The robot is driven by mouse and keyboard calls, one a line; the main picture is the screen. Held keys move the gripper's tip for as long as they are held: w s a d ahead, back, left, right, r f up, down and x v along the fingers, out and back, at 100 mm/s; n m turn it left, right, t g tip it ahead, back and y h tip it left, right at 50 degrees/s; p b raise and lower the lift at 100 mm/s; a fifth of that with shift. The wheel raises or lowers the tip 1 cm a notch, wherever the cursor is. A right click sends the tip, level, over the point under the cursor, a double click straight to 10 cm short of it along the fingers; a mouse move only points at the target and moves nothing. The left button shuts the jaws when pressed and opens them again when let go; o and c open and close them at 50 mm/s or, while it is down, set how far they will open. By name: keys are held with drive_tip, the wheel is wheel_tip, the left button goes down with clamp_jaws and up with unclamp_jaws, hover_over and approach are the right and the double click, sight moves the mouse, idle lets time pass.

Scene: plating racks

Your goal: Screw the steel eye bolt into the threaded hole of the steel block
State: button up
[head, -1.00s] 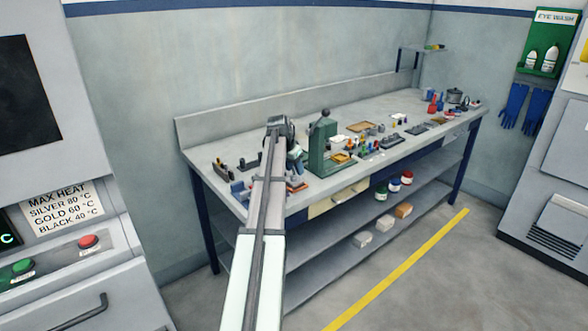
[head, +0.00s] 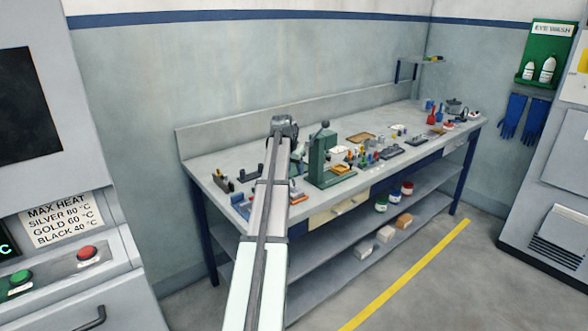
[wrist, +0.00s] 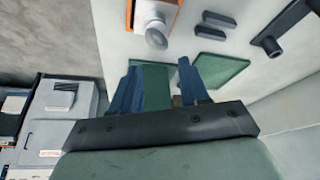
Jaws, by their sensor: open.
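My gripper (wrist: 158,66) shows in the wrist view with its two blue fingers apart and nothing visible held between them. In the head view my arm reaches over the left part of the workbench (head: 225,165), and its far end hides the fingers. I cannot pick out the steel eye bolt or the steel block for certain in either view. In the wrist view a grey round-ended part (wrist: 156,34) stands at an orange-edged piece (wrist: 177,14), beyond the fingertips; whether it belongs to the task is unclear.
A green press (head: 321,160) stands right of my arm. Small tools crowd the bench's front and right. In the wrist view, dark bars (wrist: 215,20), a black bracket (wrist: 285,30) and a green plate (wrist: 222,68) lie near the fingers. The bench's back strip is mostly clear.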

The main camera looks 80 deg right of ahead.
drive_tip(key=n+t, duration=0.1)
drive_tip(key=n, duration=0.2)
drive_tip(key=n+t, duration=0.1)
drive_tip(key=n, duration=0.2)
drive_tip(key=shift+a+n+t, duration=0.1)
drive_tip(key=shift+n+t, duration=0.2)
drive_tip(key=shift+n, duration=0.1)
